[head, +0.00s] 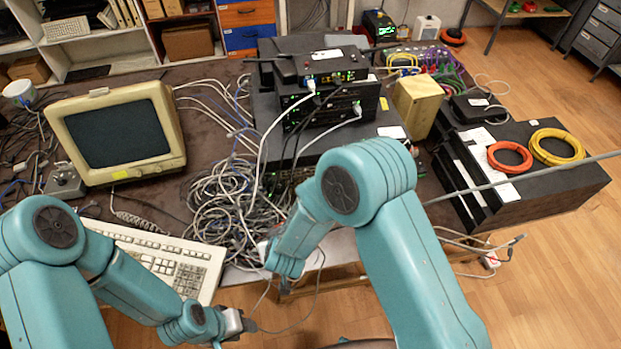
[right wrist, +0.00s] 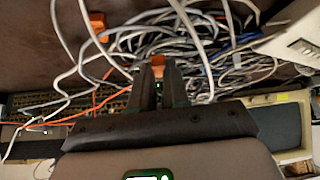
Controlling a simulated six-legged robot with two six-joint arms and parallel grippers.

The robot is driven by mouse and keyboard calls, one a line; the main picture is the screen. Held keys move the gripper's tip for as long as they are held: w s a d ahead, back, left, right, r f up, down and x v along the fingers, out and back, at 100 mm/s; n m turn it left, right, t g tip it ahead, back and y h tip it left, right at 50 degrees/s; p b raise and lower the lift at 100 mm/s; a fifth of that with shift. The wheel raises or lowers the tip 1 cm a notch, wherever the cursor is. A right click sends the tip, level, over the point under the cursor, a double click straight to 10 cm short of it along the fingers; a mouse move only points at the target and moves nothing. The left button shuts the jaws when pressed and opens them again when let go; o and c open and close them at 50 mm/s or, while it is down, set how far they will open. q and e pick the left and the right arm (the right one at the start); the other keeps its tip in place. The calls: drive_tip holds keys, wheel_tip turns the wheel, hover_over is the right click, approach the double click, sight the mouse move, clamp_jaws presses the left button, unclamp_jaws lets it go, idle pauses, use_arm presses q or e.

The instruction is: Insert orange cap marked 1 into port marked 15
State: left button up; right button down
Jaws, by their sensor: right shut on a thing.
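My right gripper (right wrist: 160,72) is shut on a small orange cap (right wrist: 156,61), which shows at its fingertips in the right wrist view. The number on the cap is not readable. A second orange piece (right wrist: 98,26) is farther up and left, apart from the fingers. A panel with rows of ports (right wrist: 60,107) lies to the left of the fingers; its port numbers cannot be read. In the head view my right gripper (head: 263,251) is over the table's front edge by the cables, its fingertips mostly hidden. My left gripper (head: 247,322) is low, in front of the keyboard; its jaw opening is unclear.
A tangle of grey cables (head: 232,205) covers the middle of the table. A keyboard (head: 170,262) and an old monitor (head: 120,135) are at the left. Stacked network devices (head: 330,95) stand behind. Cable coils (head: 510,157) lie on a black case at the right.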

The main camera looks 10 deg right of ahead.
drive_tip(key=shift+s+a+f+n+y, duration=0.15)
drive_tip(key=shift+n+y, duration=0.15)
drive_tip(key=shift+n, duration=0.2)
drive_tip(key=w+d, duration=0.1)
drive_tip(key=w, duration=0.1)
drive_tip(key=w+d+b, duration=0.1)
drive_tip(key=w+d, duration=0.1)
drive_tip(key=w+d+b, duration=0.1)
drive_tip(key=w+d, duration=0.1)
drive_tip(key=shift+r, duration=0.4)
drive_tip(key=w+d, duration=0.1)
drive_tip(key=d, duration=0.1)
drive_tip(key=w+d+m+h+b, duration=0.1)
drive_tip(key=d, duration=0.2)
drive_tip(key=w+d+m+b, duration=0.1)
drive_tip(key=d, duration=0.1)
drive_tip(key=shift+w+d+h, duration=0.35)
drive_tip(key=shift+h, duration=0.05)
drive_tip(key=shift+w+d+m, duration=0.1)
drive_tip(key=shift+d+m, duration=0.1)
drive_tip(key=shift+m, duration=0.1)
drive_tip(key=shift+w+r+p, duration=0.1)
drive_tip(key=shift+w+p, duration=0.35)
drive_tip(key=shift+w, duration=0.15)
drive_tip(key=shift+w+p, duration=0.6)
drive_tip(key=shift+w, duration=0.2)
drive_tip(key=shift+w+p, duration=0.45)
drive_tip(key=shift+w, duration=0.4)
drive_tip(key=shift+f, duration=0.2)
